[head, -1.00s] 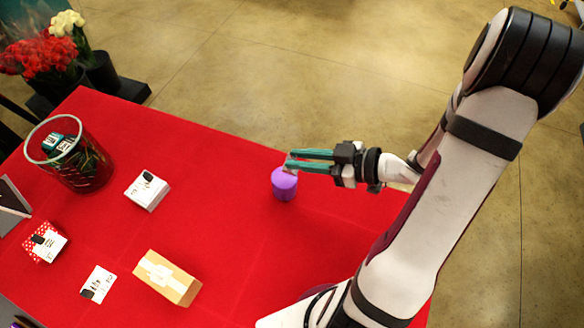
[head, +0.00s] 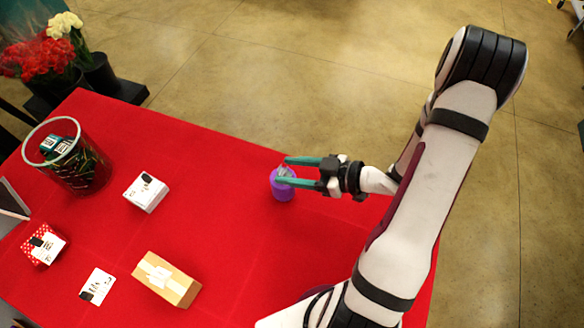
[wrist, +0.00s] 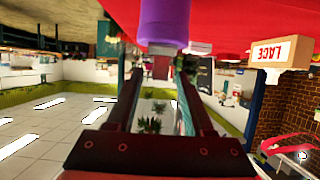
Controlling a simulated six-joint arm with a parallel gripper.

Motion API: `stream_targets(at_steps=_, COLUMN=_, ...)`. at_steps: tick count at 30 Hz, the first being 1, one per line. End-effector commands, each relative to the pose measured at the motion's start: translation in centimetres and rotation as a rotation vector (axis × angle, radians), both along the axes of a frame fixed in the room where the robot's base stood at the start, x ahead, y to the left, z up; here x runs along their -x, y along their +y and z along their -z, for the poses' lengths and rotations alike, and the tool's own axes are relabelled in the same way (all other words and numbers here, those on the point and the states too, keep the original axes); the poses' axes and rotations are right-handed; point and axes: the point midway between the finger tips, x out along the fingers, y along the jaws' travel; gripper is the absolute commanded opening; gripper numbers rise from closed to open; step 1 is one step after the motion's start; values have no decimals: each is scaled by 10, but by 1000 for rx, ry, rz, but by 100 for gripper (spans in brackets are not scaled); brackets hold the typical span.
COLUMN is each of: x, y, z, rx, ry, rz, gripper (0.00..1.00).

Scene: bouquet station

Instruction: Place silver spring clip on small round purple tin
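The small round purple tin (head: 283,190) stands upright near the far right edge of the red table. It also shows in the wrist view (wrist: 164,24), at the top middle of an upside-down picture. The silver spring clip (head: 284,171) appears small and pale on top of the tin, between my fingertips. Its exact contact with the lid is too small to tell. My gripper (head: 282,173) is open at the tin's top, its teal fingers spread to either side of the clip. In the wrist view, the fingers are apart too.
A glass vase (head: 88,172) with dark items, a white box (head: 146,193), a red dotted box (head: 44,245), a white card (head: 97,287) and a tan box (head: 166,279) lie to the left. The table around the tin is clear.

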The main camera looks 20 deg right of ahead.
Motion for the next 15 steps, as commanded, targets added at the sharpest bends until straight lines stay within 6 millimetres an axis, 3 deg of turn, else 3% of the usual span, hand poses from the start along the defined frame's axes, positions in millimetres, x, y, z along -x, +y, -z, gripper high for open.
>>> stream_targets(at_steps=8, x=7, y=-9, z=-8, rx=1, ry=-2, rz=5, gripper=52)
stream_targets(at_steps=15, x=49, y=-51, z=-32, rx=3, ry=-3, rz=7, gripper=52)
